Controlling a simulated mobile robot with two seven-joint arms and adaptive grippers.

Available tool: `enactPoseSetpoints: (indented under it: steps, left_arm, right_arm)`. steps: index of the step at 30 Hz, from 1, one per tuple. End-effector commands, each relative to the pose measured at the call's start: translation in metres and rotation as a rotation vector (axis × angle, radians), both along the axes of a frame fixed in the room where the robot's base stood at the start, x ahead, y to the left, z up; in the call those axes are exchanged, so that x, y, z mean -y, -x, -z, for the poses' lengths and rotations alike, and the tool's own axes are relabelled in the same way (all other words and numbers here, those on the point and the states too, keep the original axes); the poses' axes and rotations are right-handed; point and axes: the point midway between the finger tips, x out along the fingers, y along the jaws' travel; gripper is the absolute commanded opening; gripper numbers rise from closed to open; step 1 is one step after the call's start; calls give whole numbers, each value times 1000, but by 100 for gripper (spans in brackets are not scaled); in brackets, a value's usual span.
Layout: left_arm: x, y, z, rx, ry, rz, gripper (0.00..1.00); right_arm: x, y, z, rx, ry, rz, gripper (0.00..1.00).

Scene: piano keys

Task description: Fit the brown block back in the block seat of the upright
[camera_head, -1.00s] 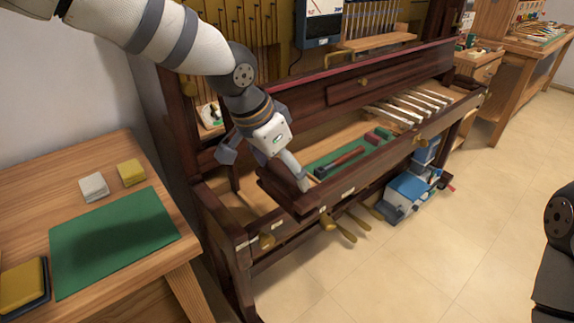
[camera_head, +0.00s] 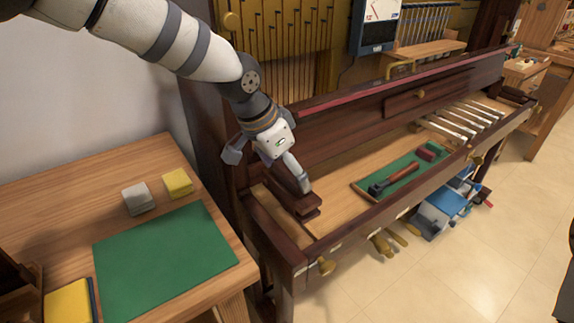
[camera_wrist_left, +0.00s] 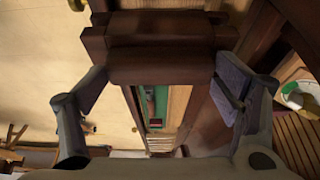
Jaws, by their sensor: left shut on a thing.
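My left gripper (camera_head: 268,172) is shut on the brown block (camera_head: 305,205), a long dark-brown stepped piece. The block also shows in the left wrist view (camera_wrist_left: 160,62), crossing between the two fingers. In the head view the block lies over the left end of the upright's (camera_head: 420,92) key bed, behind the front rail, running front to back. The block seat is not clearly visible; the gripper and block cover part of that end. I cannot tell whether the block touches the bed. My right gripper is out of the head view.
A green tray (camera_head: 364,187) with a red-handled tool (camera_head: 395,180) lies on the key bed, right of the block. White keys (camera_head: 470,118) stand farther right. A wooden table with a green mat (camera_head: 165,262) is at left. Bare bed lies between block and tray.

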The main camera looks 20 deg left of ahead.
Motion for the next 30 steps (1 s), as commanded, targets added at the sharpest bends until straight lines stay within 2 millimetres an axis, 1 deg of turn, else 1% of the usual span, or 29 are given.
enactPoseSetpoints:
  steps: [1, 3, 30]
  left_arm:
    - [0, 0, 6, -4, -1, 1, 29]
    - [0, 0, 11, -5, -1, 0, 29]
    - [0, 0, 70, -4, 0, 0, 29]
  right_arm:
    - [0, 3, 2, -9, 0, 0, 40]
    - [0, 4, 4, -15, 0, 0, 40]
    - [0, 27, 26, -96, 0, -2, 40]
